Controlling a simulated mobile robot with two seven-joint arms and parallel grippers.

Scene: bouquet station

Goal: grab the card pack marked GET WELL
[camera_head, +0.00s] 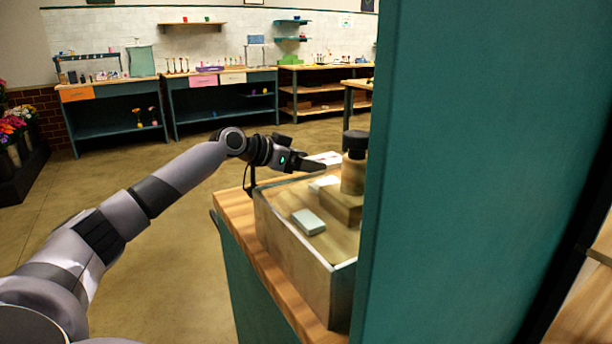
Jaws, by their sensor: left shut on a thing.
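My left arm reaches in from the left, and its gripper (318,165) is over the far part of a wooden tray (290,232). The gripper is shut on a small white pack with red on it (328,157), which shows just behind the fingers. Its lettering is too small to read, so I cannot tell whether it says GET WELL. A pale card pack (308,222) lies flat in the near part of the tray. Another pale pack (322,183) lies farther back, partly hidden. My right gripper is not in view.
A wooden block with a dark-topped round piece (353,170) stands in the tray. A large teal panel (480,170) blocks the right side. Workbenches (220,95) line the far wall. The floor (190,235) left of the tray is clear.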

